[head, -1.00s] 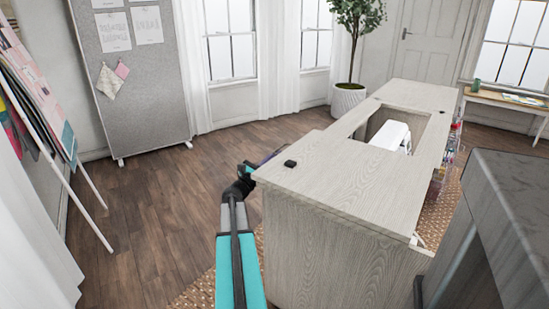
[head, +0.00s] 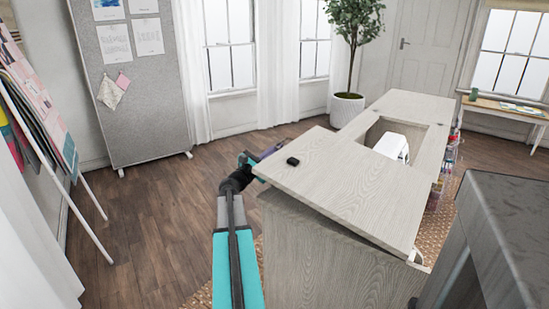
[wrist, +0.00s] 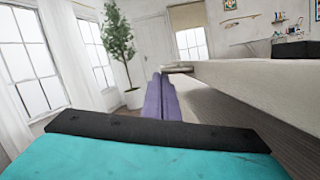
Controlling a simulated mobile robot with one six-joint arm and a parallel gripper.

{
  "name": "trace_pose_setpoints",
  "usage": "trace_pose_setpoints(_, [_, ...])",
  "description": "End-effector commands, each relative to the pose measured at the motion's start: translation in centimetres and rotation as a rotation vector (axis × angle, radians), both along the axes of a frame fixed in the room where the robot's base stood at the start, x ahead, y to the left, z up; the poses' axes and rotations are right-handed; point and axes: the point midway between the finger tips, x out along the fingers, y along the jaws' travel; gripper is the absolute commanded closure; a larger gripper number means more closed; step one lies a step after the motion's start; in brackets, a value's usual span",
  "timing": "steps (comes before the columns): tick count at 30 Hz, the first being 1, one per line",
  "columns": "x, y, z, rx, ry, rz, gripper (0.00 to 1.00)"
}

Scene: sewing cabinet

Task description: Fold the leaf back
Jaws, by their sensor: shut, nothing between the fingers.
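The pale wood leaf (head: 350,195) is the near top panel of the sewing cabinet (head: 320,265). It is tilted, with its left edge raised and a dark wedge gap above the cabinet side. My gripper (head: 268,150) is at the leaf's far left edge, partly hidden behind it. In the wrist view, my gripper's purple fingers (wrist: 162,100) are together and empty, close beside the leaf's edge (wrist: 240,72). Contact with the leaf is unclear. A small black block (head: 293,161) sits on the leaf near its left corner.
A white sewing machine (head: 392,146) sits in the cabinet's opening. A grey-topped unit (head: 510,215) stands at the near right. A potted plant (head: 347,105) is behind the cabinet. A pinboard (head: 130,80) and a rack (head: 40,120) stand left, with open wooden floor between.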

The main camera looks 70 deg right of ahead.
Motion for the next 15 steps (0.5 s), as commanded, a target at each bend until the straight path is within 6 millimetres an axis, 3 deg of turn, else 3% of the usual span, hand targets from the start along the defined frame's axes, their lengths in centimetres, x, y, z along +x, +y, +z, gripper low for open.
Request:
trace_pose_setpoints(1, [-0.4, 0.2, 2.4, -0.013, -0.024, -0.003, 1.0])
trace_pose_setpoints(3, [-0.8, 0.3, 4.5, -0.024, -0.061, -0.003, 1.0])
trace_pose_setpoints(9, [-2.4, 0.8, 10.0, -0.05, -0.164, -0.005, 1.0])
trace_pose_setpoints(15, [-4.1, 1.2, 14.4, -0.072, -0.25, -0.005, 1.0])
